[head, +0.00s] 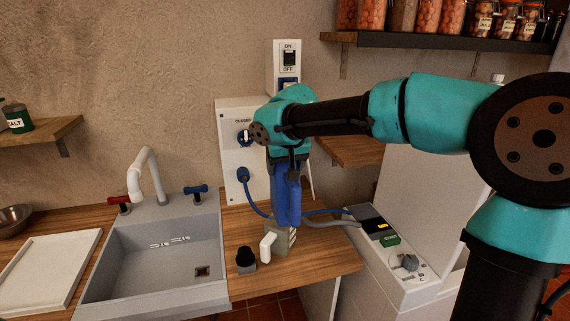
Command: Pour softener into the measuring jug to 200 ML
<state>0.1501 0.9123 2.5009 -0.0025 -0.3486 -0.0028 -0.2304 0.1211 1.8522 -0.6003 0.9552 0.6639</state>
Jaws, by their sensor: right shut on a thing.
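My right gripper (288,153) reaches in from the right and points down over the wooden counter. It is shut on a blue object that looks like the softener bottle (284,200); the fingers are hard to make out against it. The bottle hangs close above a greyish, clear-looking measuring jug (279,241) and hides its upper part. The jug's white handle (267,245) faces the front left. I cannot make out the liquid level or any stream. My left gripper is not in view.
A small black-topped item (246,259) stands left of the jug. A grey sink (160,263) lies further left, with a white board (42,270) beyond it. A wall panel (237,150) with a blue plug and cable is behind. A white appliance (395,262) stands right.

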